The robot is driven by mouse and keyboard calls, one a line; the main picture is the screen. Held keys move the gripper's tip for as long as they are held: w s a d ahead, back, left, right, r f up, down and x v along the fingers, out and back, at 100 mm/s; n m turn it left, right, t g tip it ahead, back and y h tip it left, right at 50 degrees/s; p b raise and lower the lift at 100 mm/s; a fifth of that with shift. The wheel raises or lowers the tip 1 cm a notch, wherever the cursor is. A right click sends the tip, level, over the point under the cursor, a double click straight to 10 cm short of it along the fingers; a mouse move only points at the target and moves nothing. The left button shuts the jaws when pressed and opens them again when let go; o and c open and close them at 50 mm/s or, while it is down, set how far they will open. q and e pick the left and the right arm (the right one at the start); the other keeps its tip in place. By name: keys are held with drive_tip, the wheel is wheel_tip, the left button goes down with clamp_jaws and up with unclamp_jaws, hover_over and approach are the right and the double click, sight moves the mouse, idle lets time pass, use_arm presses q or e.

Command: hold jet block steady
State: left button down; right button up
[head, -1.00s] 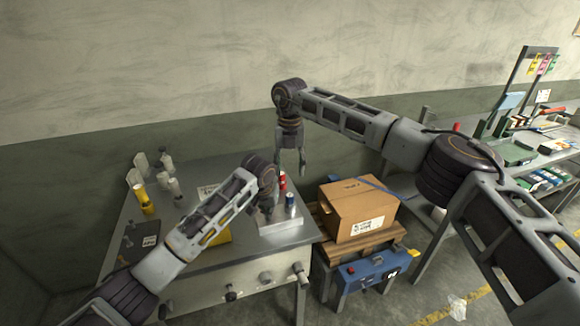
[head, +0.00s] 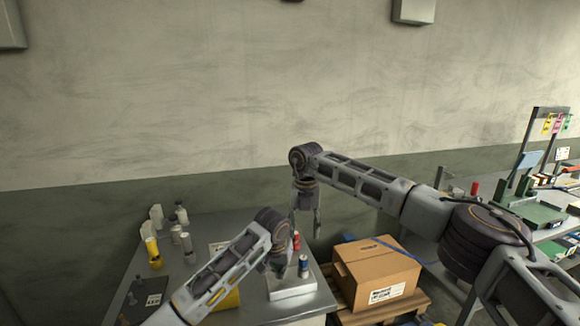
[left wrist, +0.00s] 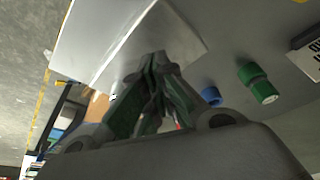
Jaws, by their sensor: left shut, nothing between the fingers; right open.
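A pale grey block (head: 291,287), which I take to be the jet block, sits near the right end of the grey workbench. It also shows in the left wrist view as a large pale slab (left wrist: 125,35). My left gripper (head: 281,273) is beside the block's left part, shut and empty. In the left wrist view its fingertips (left wrist: 156,58) meet against the background of the slab; I cannot tell whether they touch it. My right gripper (head: 305,227) points down, open and empty, above the red can (head: 296,241). A blue can (head: 304,265) stands at the block.
White bottles (head: 180,214) and a yellow cylinder (head: 153,252) stand at the bench's left. A cardboard box (head: 378,272) sits on a wooden pallet to the right. A green cylinder (left wrist: 258,82) shows in the left wrist view. Another bench stands far right.

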use_arm(q)
drive_tip(key=shift+r, duration=1.45)
drive_tip(key=shift+r, duration=0.15)
drive_tip(key=shift+r, duration=1.35)
drive_tip(key=shift+r, duration=0.1)
drive_tip(key=v, duration=1.1)
drive_tip(key=shift+r, duration=0.4)
drive_tip(key=shift+s+f, duration=0.1)
drive_tip(key=shift+s, duration=0.15)
